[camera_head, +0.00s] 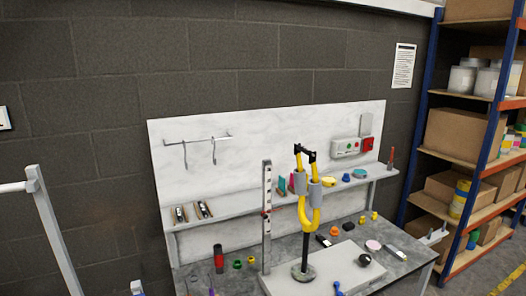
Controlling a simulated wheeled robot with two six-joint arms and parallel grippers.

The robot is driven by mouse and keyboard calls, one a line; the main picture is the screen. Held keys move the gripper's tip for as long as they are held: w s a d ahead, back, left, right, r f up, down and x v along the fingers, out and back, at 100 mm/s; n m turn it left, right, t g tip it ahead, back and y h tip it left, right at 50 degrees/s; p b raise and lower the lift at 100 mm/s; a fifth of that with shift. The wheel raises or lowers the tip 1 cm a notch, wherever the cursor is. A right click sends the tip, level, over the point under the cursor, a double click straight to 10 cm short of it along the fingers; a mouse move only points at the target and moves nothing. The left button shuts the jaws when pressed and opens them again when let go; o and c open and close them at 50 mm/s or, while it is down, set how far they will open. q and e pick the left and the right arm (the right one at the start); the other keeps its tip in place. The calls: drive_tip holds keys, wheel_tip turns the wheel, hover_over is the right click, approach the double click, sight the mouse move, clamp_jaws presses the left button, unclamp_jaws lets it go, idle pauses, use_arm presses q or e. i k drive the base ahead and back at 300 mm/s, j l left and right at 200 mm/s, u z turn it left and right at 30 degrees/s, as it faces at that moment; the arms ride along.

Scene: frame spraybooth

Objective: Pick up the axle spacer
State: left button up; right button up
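I cannot tell for sure which object is the axle spacer. More small coloured parts, including a yellow one (328,181) and a teal one (359,173), are on the shelf (236,206) above. All are small and their shapes are hard to make out. Neither of my grippers is in view.
A yellow fork-shaped part (303,207) with grey sleeves stands upright on a black post, beside a tall slotted bar (266,215). A red and black cylinder (218,258) stands on the bench. Blue-framed shelving (479,150) is at right, a grey frame (50,220) at left.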

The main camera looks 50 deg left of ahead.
sight(301, 148)
drive_tip(key=u, duration=1.45)
